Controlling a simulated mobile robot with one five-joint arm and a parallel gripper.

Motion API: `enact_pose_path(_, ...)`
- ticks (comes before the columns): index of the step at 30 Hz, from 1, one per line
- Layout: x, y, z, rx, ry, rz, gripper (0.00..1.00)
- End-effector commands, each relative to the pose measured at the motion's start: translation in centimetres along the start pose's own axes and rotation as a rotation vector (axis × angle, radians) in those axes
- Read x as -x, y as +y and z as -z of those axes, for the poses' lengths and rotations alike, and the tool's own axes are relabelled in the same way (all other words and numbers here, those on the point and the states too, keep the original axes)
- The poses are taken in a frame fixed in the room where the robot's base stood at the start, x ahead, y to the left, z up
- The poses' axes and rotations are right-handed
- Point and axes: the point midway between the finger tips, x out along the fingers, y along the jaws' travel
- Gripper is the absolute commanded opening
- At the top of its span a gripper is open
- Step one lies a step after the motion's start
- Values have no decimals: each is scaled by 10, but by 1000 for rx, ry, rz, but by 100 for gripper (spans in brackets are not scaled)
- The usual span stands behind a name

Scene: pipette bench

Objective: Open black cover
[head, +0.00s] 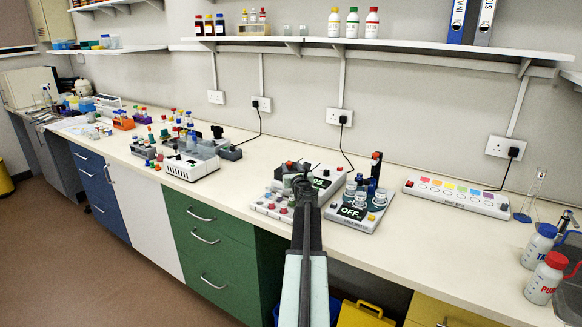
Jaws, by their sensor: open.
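My arm reaches up from the bottom middle of the head view, and my gripper (297,178) is at its far end, over the bench device with a dark display reading about 95 (325,182). The gripper looks open, with nothing visible held in it. My arm and gripper hide part of this device and the small coloured-topped items on its left side. I cannot clearly make out a black cover. A small black block (230,153) lies beside the white instrument (193,163) further left, but I cannot tell whether it is a cover.
A device reading OFF (352,212) with clear vessels stands right of my gripper. A long white strip with coloured labels (457,196) lies further right. Wash bottles (546,278) stand at the right end. The bench front (420,262) is clear there. A shelf (390,45) hangs above.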

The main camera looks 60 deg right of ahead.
Motion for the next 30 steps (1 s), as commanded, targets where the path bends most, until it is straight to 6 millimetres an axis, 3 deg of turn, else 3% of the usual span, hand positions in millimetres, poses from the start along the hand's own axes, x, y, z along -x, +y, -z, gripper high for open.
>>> enact_pose_path(3,-16,-1,0,1,0,0,43)
enact_pose_path(10,-15,0,0,1,0,0,43)
enact_pose_path(15,-15,0,0,1,0,0,0)
enact_pose_path(30,-15,1,0,1,0,0,0)
